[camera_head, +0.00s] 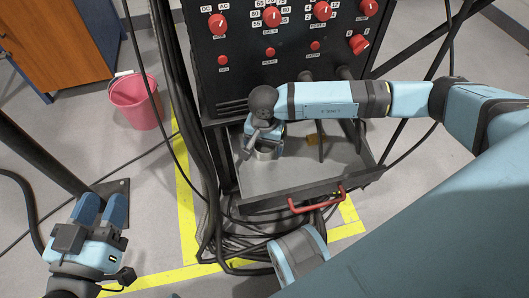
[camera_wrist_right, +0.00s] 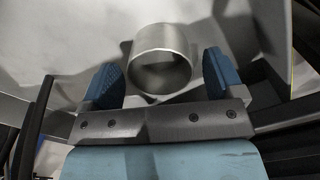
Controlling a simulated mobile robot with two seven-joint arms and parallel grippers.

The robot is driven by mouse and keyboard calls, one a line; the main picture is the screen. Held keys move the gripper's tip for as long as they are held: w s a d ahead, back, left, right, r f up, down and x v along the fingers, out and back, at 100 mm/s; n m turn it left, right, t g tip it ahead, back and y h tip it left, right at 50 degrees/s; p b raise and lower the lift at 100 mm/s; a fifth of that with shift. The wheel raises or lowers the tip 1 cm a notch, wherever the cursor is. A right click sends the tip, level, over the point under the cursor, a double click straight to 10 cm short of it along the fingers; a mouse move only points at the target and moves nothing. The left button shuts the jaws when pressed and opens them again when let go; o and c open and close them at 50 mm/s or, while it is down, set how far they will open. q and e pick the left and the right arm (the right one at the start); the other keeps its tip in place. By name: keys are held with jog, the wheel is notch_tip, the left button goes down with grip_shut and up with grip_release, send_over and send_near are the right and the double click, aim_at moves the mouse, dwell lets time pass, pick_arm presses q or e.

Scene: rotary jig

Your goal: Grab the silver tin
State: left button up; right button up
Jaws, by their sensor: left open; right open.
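The silver tin (camera_head: 267,153), a short open-topped cylinder, stands in the grey tray under the black control panel, partly hidden by my right gripper in the head view. In the right wrist view the tin (camera_wrist_right: 160,42) sits between the two blue fingers of my right gripper (camera_wrist_right: 163,75). The gripper is open, with a gap visible on both sides of the tin. Whether the fingers are low enough to flank its wall is hard to tell. My left gripper (camera_head: 101,209) is open and empty at the lower left, above the floor, far from the tin.
The tray (camera_head: 300,183) has raised edges and a red handle (camera_head: 317,201) at its front. Black cables (camera_head: 192,120) hang left of the tray. A pink bucket (camera_head: 137,102) stands on the floor.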

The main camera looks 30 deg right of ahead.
jog(key=shift+f, duration=0.7)
pick_arm(q)
jog(key=shift+w+a+r, duration=0.1)
jog(key=shift+w, duration=0.1)
pick_arm(e)
jog(key=c, duration=1)
jog(key=shift+r, duration=0.15)
